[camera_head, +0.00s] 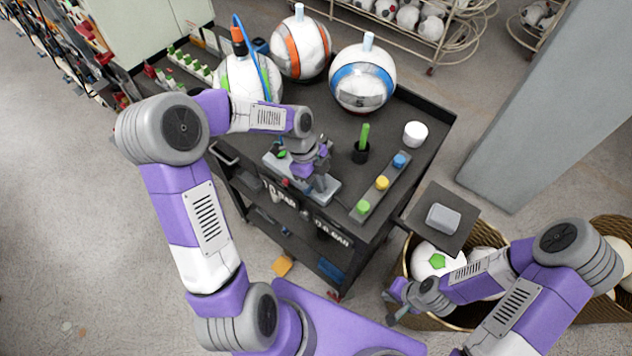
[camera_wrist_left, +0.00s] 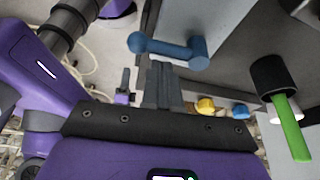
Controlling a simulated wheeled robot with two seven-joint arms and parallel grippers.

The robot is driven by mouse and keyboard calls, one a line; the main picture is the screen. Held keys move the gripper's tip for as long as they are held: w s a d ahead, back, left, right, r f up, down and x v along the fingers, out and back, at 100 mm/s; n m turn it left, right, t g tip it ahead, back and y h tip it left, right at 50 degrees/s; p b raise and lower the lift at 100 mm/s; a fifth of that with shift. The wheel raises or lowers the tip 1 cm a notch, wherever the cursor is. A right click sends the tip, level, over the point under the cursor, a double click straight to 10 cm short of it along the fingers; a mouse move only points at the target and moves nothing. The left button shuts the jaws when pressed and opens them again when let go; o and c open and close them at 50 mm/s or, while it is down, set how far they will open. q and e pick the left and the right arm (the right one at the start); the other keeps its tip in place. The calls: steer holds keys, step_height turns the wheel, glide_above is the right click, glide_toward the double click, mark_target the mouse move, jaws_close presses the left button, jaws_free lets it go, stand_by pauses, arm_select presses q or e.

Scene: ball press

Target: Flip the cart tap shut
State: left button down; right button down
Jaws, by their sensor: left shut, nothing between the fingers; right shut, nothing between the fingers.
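The cart (camera_head: 405,185) is dark, with a grey fixture (camera_head: 327,192) at its front edge. A blue lever with rounded ends (camera_wrist_left: 168,50), which looks like the tap handle, shows in the left wrist view. My left gripper (camera_wrist_left: 160,68) is shut and empty, its fingertips just beside the lever; whether they touch I cannot tell. In the head view my left gripper (camera_head: 316,178) is over the fixture and hides the lever. My right gripper (camera_head: 398,290) is shut and empty, low at the right, by the basket.
Several balls stand at the cart's back, one with a blue band (camera_head: 362,80). A green stick in a black cup (camera_head: 361,153), a white cylinder (camera_head: 415,134) and a strip of coloured knobs (camera_head: 383,190) lie right of my left gripper. A wicker basket (camera_head: 455,316) stands right.

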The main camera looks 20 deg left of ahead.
arm_select(q)
steer(key=shift+w+d, duration=0.15)
steer(key=shift+d, duration=0.35)
step_height(320, 180, up, 10)
stand_by(0.3)
